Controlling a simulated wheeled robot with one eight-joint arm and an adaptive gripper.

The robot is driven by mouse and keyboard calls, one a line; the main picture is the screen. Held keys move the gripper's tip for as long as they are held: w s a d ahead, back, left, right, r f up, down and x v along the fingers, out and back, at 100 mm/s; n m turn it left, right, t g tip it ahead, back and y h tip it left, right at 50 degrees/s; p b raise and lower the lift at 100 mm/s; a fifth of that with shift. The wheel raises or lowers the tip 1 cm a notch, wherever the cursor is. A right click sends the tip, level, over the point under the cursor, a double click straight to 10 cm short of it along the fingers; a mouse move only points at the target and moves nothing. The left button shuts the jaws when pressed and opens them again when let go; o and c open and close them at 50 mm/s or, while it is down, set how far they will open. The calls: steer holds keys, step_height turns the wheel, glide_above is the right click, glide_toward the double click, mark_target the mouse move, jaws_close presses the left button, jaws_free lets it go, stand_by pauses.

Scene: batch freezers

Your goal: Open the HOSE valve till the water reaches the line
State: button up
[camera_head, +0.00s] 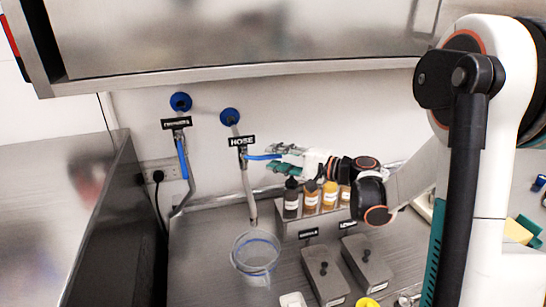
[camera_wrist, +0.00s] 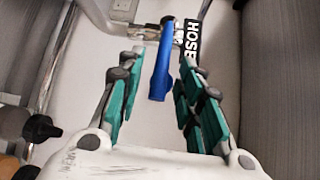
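The HOSE valve has a blue lever (camera_head: 262,157) that points right, roughly level, beside its black HOSE label (camera_head: 241,141). My gripper (camera_head: 286,158) is open with its green finger pads near the lever's free end. In the wrist view the lever (camera_wrist: 162,65) lies between the spread fingers of my gripper (camera_wrist: 157,75), with gaps on both sides. A grey pipe (camera_head: 248,190) runs down from the valve to a clear jug (camera_head: 256,268) on the steel counter. A blue line rings the jug; I cannot make out any water level in it.
A second valve with a blue lever (camera_head: 182,160) pointing down is at the left. Several bottles (camera_head: 310,196) stand on a steel riser below my gripper. Two grey lidded boxes (camera_head: 325,275) sit right of the jug. A steel cabinet (camera_head: 240,45) overhangs above.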

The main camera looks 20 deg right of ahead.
steer(key=shift+x, duration=0.75)
steer(key=shift+c, duration=0.3)
jaws_close()
steer(key=shift+f, duration=0.1)
step_height(320, 180, down, 6)
steer(key=a+m+t+y+b, duration=0.2)
steer(key=m+t+b, duration=0.5)
steer(key=b, duration=1)
steer(key=shift+a+m+b, duration=0.35)
steer(key=shift+a+m, duration=0.1)
steer(key=shift+m, duration=0.65)
steer(key=shift+y, duration=0.3)
